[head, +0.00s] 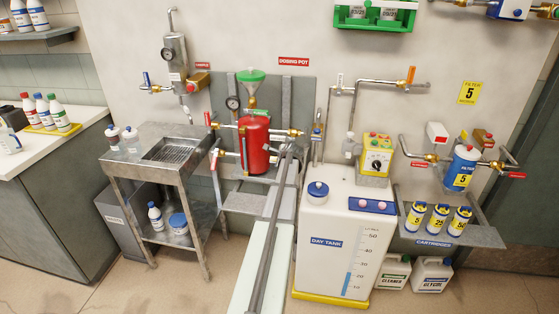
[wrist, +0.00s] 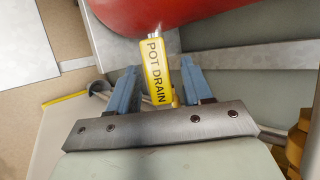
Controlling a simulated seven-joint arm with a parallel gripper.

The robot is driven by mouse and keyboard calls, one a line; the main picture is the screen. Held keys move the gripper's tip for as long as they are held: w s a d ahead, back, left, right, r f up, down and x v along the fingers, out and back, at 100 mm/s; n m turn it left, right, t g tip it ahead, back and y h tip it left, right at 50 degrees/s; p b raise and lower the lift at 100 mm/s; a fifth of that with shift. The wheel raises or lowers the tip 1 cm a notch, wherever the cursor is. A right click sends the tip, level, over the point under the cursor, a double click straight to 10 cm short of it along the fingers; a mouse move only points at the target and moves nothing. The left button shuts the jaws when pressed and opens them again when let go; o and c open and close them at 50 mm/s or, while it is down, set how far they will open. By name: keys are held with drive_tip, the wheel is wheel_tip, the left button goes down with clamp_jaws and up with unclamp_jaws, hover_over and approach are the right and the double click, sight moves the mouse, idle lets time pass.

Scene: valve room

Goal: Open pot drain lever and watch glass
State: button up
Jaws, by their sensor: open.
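The pot drain lever (wrist: 155,75), with a yellow sleeve lettered POT DRAIN, stands between the two blue fingers of my gripper (wrist: 158,66) in the wrist view. The fingers are apart, one on each side of the sleeve, with a gap visible at least on the left. The red dosing pot (head: 255,145) has a green funnel on top in the head view; its red side (wrist: 170,15) fills the top of the wrist view. In the head view my arm reaches up to the pot's lower right, and the drain lever cannot be made out there. I cannot pick out the glass with certainty.
A steel sink stand (head: 172,152) is left of the pot. The white day tank (head: 335,240) stands close to the right of my arm, with a yellow control box (head: 377,155) above it. Brass valves and pipes surround the pot. Open floor lies at the front left.

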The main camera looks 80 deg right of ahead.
drive_tip(key=v, duration=1.3)
drive_tip(key=shift+a+r, duration=0.25)
drive_tip(key=shift+r, duration=0.05)
drive_tip(key=shift+s, duration=0.1)
